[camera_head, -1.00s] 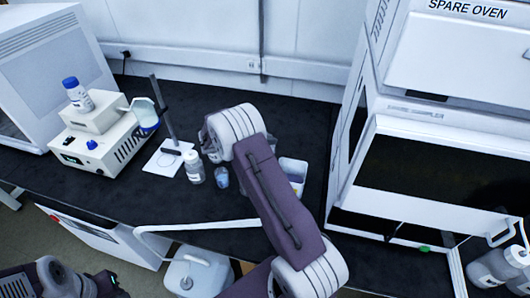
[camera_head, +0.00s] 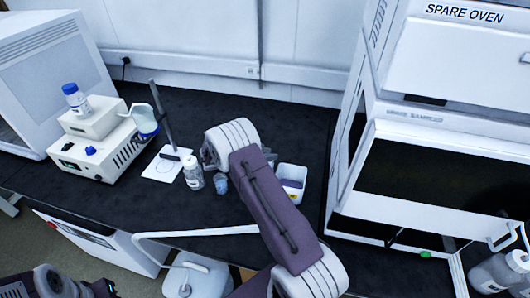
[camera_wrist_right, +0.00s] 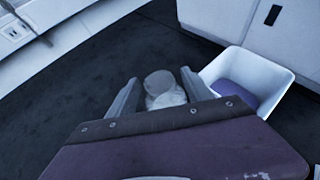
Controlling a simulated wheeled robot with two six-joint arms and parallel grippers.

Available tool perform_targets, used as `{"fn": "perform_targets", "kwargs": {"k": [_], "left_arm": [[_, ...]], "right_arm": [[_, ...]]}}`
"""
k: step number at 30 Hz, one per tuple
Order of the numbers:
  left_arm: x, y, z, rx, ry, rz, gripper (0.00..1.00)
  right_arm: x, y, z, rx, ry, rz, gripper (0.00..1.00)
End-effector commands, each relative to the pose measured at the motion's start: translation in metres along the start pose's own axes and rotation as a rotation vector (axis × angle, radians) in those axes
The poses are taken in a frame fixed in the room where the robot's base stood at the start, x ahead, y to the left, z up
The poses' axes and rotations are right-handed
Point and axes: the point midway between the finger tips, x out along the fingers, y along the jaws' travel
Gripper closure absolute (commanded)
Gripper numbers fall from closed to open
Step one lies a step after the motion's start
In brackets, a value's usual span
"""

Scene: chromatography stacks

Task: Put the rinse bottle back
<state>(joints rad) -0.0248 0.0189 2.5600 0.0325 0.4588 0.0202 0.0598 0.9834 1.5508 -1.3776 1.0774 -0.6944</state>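In the right wrist view, my right gripper (camera_wrist_right: 160,76) has its two grey fingers apart, one on each side of a pale bottle with a round grey top (camera_wrist_right: 160,84). A narrow gap shows beside the left finger; the lower bottle is hidden by my gripper body. In the head view my right arm covers this spot. I cannot tell for sure whether this is the rinse bottle. A clear, white-capped bottle (camera_head: 193,173) stands upright on the bench, left of my right arm. My left arm shows at the bottom left; its fingers cannot be made out.
A white bin (camera_head: 302,172) with a purple thing inside stands right of my right arm. A small bluish vessel (camera_head: 220,184) stands beside the clear bottle. A stand (camera_head: 164,125), a white instrument (camera_head: 125,150) and a blue-capped bottle (camera_head: 76,102) are left. The spare oven (camera_head: 450,140) bounds the right.

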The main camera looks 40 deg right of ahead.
Motion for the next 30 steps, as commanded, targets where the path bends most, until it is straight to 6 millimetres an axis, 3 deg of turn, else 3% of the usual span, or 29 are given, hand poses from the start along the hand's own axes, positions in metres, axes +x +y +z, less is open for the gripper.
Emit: {"fn": "perform_targets", "kwargs": {"k": [7, 15, 21, 28, 30], "left_arm": [[-0.003, 0.0, 0.0, 0.0, 0.0, 0.0, 0.64], [-0.001, 0.0, 0.0, 0.0, 0.0, 0.0, 0.64], [-0.001, 0.0, 0.0, 0.0, 0.0, 0.0, 0.64], [-0.001, 0.0, 0.0, 0.0, 0.0, 0.0, 0.64], [-0.001, 0.0, 0.0, 0.0, 0.0, 0.0, 0.64]], "right_arm": [[-0.009, 0.001, 0.003, -0.001, 0.0, 0.002, 0.41], [-0.077, 0.001, 0.003, -0.001, 0.0, 0.005, 0.41], [-0.113, 0.001, 0.003, 0.0, 0.0, 0.002, 0.41], [-0.122, -0.002, 0.002, 0.005, 0.007, -0.003, 0.41], [-0.123, -0.018, -0.004, 0.068, 0.079, -0.031, 0.41]]}}
